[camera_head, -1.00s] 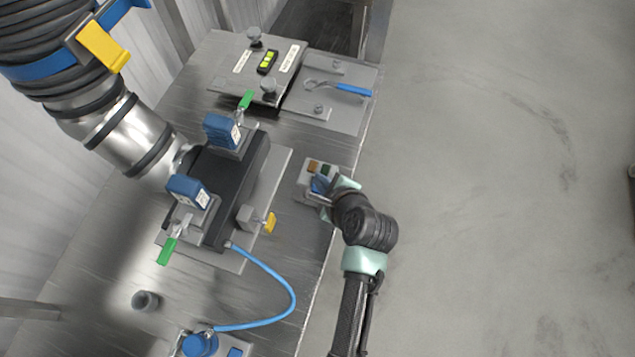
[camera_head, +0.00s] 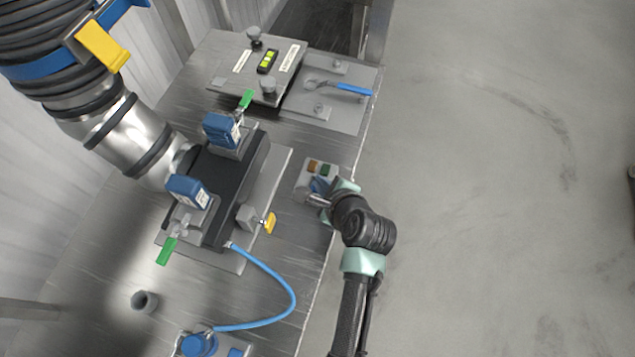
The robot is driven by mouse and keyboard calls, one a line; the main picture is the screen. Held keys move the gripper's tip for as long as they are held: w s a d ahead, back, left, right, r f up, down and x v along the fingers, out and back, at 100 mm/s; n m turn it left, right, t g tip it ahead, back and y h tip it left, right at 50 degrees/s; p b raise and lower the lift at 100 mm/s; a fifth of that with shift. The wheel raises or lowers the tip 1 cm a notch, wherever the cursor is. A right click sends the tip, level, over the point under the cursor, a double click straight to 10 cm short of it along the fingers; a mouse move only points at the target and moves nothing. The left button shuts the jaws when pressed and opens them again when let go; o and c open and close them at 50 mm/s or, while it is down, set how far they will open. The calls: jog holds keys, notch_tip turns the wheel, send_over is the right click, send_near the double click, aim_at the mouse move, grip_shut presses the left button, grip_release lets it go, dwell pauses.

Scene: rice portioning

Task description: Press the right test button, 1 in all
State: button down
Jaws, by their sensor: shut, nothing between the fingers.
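A small grey button box (camera_head: 301,183) sits near the right edge of the metal bench. On its top an orange-brown button (camera_head: 313,166) is at the left and a green button (camera_head: 325,170) at the right. A blue part (camera_head: 320,186) shows just below them, partly hidden by my gripper. My gripper (camera_head: 312,199) is shut and empty, its fingertips at the near part of the box. I cannot tell whether the fingertips touch the box. My wrist covers the box's right side.
Left of the box stands a dark manifold (camera_head: 240,180) with two blue units, green levers and a yellow-handled valve (camera_head: 269,223). A blue hose (camera_head: 292,290) curves below. A blue-handled wrench (camera_head: 352,89) lies on a plate behind. Open floor lies right of the bench.

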jog(key=shift+f, duration=0.3)
dwell(0.4)
jog(key=shift+r, duration=0.15)
jog(key=shift+r+p, duration=0.75)
jog(key=shift+p, duration=0.3)
jog(key=shift+r, duration=0.1)
notch_tip(320, 180, up, 5)
jog(key=p, duration=0.5)
dwell(0.3)
